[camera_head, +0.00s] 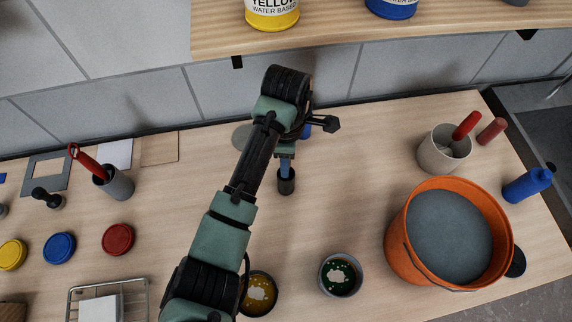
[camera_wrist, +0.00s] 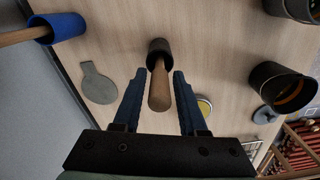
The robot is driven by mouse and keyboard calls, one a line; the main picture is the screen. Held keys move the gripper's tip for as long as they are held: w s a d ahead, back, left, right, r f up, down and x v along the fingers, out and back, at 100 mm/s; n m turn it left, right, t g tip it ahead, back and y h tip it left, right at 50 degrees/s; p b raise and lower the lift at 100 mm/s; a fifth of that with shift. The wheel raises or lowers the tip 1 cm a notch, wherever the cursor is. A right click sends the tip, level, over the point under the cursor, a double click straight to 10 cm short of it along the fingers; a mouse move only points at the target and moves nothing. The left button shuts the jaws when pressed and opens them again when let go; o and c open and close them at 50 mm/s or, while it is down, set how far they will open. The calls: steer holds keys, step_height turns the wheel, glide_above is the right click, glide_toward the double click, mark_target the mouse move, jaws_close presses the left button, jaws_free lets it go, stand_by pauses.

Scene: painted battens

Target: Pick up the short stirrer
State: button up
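In the wrist view a short wooden stick (camera_wrist: 159,92), which looks like the short stirrer, stands with its far end in a small dark cup (camera_wrist: 158,48). My gripper (camera_wrist: 159,74) is open, with one blue finger on each side of the stick and a gap showing on both sides. In the head view my gripper (camera_head: 286,163) points down over the dark cup (camera_head: 286,186); the stick is hidden there. Another wooden stick (camera_wrist: 16,37) sits in a blue cup (camera_wrist: 62,27) at the upper left of the wrist view.
A grey round paddle (camera_wrist: 98,86) lies flat near the dark cup. An orange bucket (camera_head: 400,250), a pale pot (camera_head: 435,158) and a green paint can (camera_head: 340,276) stand to the right. A shelf (camera_head: 330,38) overhangs the back. Table between is clear.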

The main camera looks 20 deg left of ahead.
jaws_close()
steer(key=shift+r, duration=0.1)
